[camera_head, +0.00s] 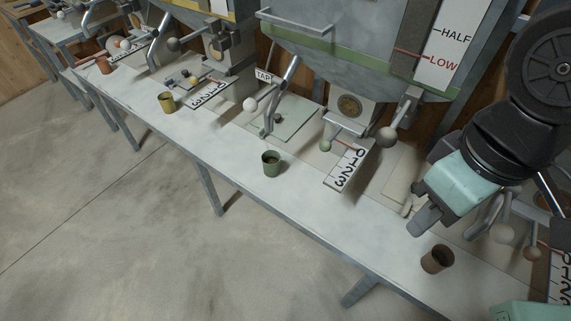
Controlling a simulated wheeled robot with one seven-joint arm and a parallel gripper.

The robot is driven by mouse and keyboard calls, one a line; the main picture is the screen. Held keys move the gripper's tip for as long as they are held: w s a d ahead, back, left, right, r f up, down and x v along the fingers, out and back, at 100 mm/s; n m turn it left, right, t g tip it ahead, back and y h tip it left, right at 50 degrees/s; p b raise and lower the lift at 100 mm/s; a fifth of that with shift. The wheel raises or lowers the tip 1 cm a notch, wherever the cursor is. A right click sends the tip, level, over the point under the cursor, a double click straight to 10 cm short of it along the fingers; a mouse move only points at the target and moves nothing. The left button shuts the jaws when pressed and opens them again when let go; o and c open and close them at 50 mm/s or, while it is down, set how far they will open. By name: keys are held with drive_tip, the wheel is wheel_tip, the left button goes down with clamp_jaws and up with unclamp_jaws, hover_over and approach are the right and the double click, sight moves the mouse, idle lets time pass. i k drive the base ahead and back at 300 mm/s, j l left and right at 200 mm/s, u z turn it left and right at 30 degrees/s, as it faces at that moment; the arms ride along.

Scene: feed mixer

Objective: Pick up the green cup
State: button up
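The green cup (271,163) stands upright on the grey bench (226,151), near its front edge and left of the dial plate marked 0 to 3. My gripper (411,218) is at the right of the view, above the bench, well to the right of the green cup and apart from it. Its fingers point down and left. No object shows between the fingers, but their gap is too hard to see to tell how wide they stand.
A brown cup (437,259) stands near my gripper. A yellow cup (168,103) and an orange-brown cup (103,65) stand farther left. Levers with ball knobs (386,137) and a tap (268,115) rise along the back under the hoppers. Bare bench lies around the green cup.

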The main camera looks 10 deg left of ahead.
sight(270, 159)
drive_tip(key=j+z, duration=0.3)
drive_tip(key=z, duration=0.2)
drive_tip(key=j+z, duration=0.3)
drive_tip(key=z, duration=0.2)
drive_tip(key=k+j+z, duration=0.1)
drive_tip(key=j, duration=0.3)
drive_tip(key=k+j, duration=0.1)
drive_tip(key=j, duration=0.3)
drive_tip(key=k+j+z, duration=0.15)
drive_tip(key=j, duration=0.6)
drive_tip(key=k+j+z, duration=0.15)
drive_tip(key=j, duration=0.8)
drive_tip(key=k, duration=0.05)
